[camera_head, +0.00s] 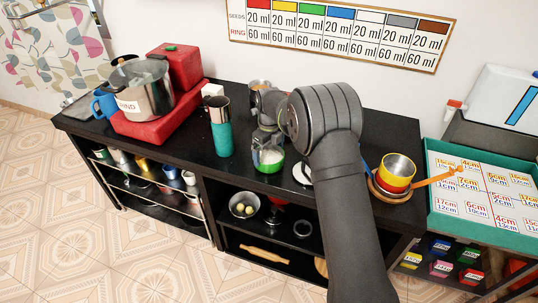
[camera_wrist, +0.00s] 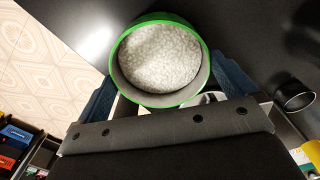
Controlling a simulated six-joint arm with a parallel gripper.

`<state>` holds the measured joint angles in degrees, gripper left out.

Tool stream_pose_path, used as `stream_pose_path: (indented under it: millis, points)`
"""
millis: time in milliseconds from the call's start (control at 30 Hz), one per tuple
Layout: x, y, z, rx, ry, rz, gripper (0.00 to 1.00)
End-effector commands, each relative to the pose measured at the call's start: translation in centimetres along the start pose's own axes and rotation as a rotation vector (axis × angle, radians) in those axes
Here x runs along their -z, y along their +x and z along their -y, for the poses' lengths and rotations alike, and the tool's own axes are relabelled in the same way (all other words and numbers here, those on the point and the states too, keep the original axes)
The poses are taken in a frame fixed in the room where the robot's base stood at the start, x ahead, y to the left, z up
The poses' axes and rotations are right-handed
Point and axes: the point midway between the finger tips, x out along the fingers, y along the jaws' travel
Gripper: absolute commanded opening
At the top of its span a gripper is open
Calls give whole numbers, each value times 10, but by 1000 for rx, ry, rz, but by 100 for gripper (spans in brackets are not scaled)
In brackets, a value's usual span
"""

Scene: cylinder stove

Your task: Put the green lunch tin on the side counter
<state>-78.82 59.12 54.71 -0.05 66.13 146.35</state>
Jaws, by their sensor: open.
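The green lunch tin (camera_head: 268,158) stands upright on the dark counter near its front edge, filled with white grains. In the wrist view the tin (camera_wrist: 160,58) shows from above, with a bright green rim. My gripper (camera_wrist: 164,80) is open, with one blue finger on each side of the tin. I cannot tell whether the fingers touch it. In the head view my arm hides part of the gripper. I cannot tell for certain which surface is the side counter; a separate, lower unit with a teal-edged board (camera_head: 432,190) stands at the right.
A teal bottle (camera_head: 222,138) stands left of the tin. A red stove (camera_head: 160,122) bears a steel pot (camera_head: 141,90). Yellow and red bowls (camera_head: 396,172) sit at the counter's right end. A numbered card grid (camera_head: 490,185) fills much of the right unit's top.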

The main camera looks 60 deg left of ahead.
Motion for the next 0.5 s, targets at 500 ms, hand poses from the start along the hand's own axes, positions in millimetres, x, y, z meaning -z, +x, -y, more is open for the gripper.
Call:
stream_pose_path:
  millis: [500]
  points:
    - [0,-96,0,1,0,2,100]
